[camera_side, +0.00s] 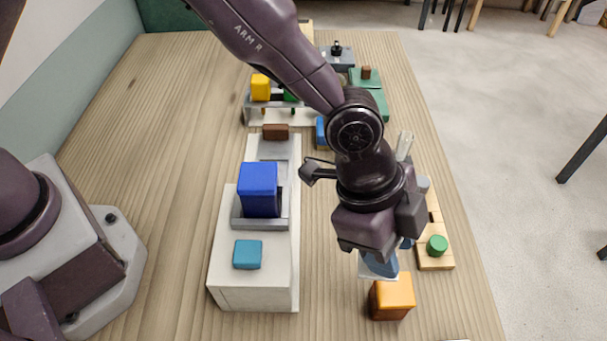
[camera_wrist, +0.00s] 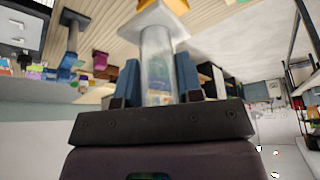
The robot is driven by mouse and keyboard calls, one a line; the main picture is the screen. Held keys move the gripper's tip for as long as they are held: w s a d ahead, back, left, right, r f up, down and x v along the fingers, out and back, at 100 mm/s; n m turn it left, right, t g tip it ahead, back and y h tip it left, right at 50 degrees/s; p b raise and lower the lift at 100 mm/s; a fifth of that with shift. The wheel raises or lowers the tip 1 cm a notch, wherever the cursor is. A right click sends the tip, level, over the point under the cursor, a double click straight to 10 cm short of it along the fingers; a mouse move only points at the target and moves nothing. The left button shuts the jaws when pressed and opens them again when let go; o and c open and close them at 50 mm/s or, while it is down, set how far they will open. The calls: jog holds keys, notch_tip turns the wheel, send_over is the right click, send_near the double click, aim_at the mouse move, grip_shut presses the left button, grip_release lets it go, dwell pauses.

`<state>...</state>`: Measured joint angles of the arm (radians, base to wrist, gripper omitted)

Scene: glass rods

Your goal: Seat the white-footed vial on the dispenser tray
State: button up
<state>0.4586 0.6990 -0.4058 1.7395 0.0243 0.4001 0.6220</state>
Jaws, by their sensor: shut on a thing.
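My gripper (camera_side: 382,262) points down near the front right of the table, its blue fingers shut on the white-footed vial. In the wrist view the vial is a clear glass tube (camera_wrist: 158,62) between the blue fingers (camera_wrist: 158,82), with a square white foot (camera_wrist: 160,18) beyond the fingertips. In the side view the white foot (camera_side: 366,276) shows just under the fingers, partly hidden, close behind an orange block (camera_side: 392,297). I cannot tell if the foot touches anything. I cannot tell for certain which fixture is the dispenser tray.
Left of my gripper stands a long white fixture (camera_side: 225,262) with a grey holder, a blue block (camera_side: 258,188) and a teal block (camera_side: 248,254). A wooden board with a green knob (camera_side: 437,245) lies right. A yellow block (camera_side: 260,86) sits on a fixture behind.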

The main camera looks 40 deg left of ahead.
jog(key=w+a+n, duration=0.2)
jog(key=w+a, duration=0.3)
jog(key=a, duration=0.1)
jog(key=n+t, duration=0.1)
send_near(286, 178)
notch_tip(286, 178, up, 2)
jog(key=w+d, duration=0.1)
jog(key=w, duration=0.1)
jog(key=shift+m+g, duration=0.3)
jog(key=shift+m, duration=0.6)
jog(key=shift+s+d+f, duration=0.15)
jog(key=shift+f, duration=0.8)
jog(key=shift+s+d+f, duration=0.15)
jog(key=shift+f, duration=0.85)
jog(key=shift+s+d+f, duration=0.1)
jog(key=shift+s+f, duration=0.05)
jog(key=shift+f, duration=0.8)
